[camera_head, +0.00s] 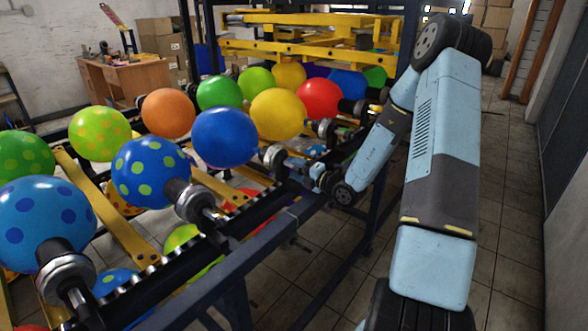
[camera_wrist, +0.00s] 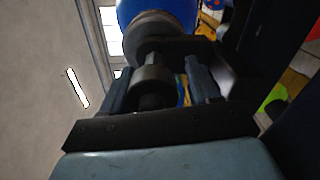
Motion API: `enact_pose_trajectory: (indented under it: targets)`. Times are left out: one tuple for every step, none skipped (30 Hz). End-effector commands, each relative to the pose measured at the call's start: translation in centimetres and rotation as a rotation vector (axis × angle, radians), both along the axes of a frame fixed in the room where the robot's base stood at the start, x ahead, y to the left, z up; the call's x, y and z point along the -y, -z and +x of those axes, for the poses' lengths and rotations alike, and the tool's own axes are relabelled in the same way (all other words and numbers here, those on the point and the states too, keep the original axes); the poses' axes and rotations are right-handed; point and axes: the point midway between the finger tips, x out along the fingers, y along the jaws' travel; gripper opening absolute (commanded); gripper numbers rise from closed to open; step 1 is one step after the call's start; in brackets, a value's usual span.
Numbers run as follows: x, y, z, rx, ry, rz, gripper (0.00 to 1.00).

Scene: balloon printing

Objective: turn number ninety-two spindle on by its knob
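My gripper (camera_head: 322,175) is at the dark rail, beside the spindle (camera_head: 275,158) that carries a plain blue balloon (camera_head: 225,138). In the wrist view my gripper (camera_wrist: 158,78) has its two fingers apart, one on each side of a dark round knob (camera_wrist: 151,86). A gap shows between the knob and the right finger; on the left the finger is very close, and I cannot tell if it touches. Beyond the knob are the spindle's thicker dark collar (camera_wrist: 152,27) and the blue balloon (camera_wrist: 157,10). No spindle number is readable.
Other spindles with balloons line the rack, including a blue one with green dots (camera_head: 150,172) to the left and a yellow one (camera_head: 277,114) behind. The rack's dark front rail (camera_head: 245,258) runs below my arm. The tiled floor (camera_head: 508,215) at right is clear.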

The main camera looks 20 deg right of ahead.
Motion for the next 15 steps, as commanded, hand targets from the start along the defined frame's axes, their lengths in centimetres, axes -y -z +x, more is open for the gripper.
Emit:
enact_pose_trajectory:
  targets:
    - [-0.02, -0.01, -0.01, 0.000, 0.000, 0.000, 0.62]
    - [-0.02, -0.05, 0.01, 0.001, 0.000, 0.000, 0.65]
    - [-0.03, -0.11, 0.04, 0.003, 0.000, 0.000, 0.69]
    - [-0.04, -0.14, 0.06, 0.004, -0.001, 0.000, 0.71]
    - [-0.05, -0.18, 0.08, 0.005, -0.001, 0.000, 0.71]
    - [-0.05, -0.22, 0.10, 0.006, -0.001, 0.000, 0.71]
    - [-0.06, -0.25, 0.11, 0.006, -0.001, 0.000, 0.71]
    - [-0.05, -0.27, 0.13, 0.007, -0.001, 0.000, 0.71]
    - [-0.07, -0.30, 0.14, 0.007, -0.001, 0.000, 0.71]
    - [-0.07, -0.32, 0.14, 0.008, -0.001, 0.000, 0.71]
    - [-0.05, -0.33, 0.13, 0.009, 0.000, 0.000, 0.71]
    - [0.02, -0.35, 0.07, 0.009, 0.000, 0.000, 0.71]
    - [0.10, -0.36, -0.02, 0.009, 0.000, 0.000, 0.71]
    - [0.21, -0.36, -0.15, 0.010, 0.000, 0.000, 0.71]
    - [0.42, -0.38, -0.41, 0.010, 0.000, 0.000, 0.71]
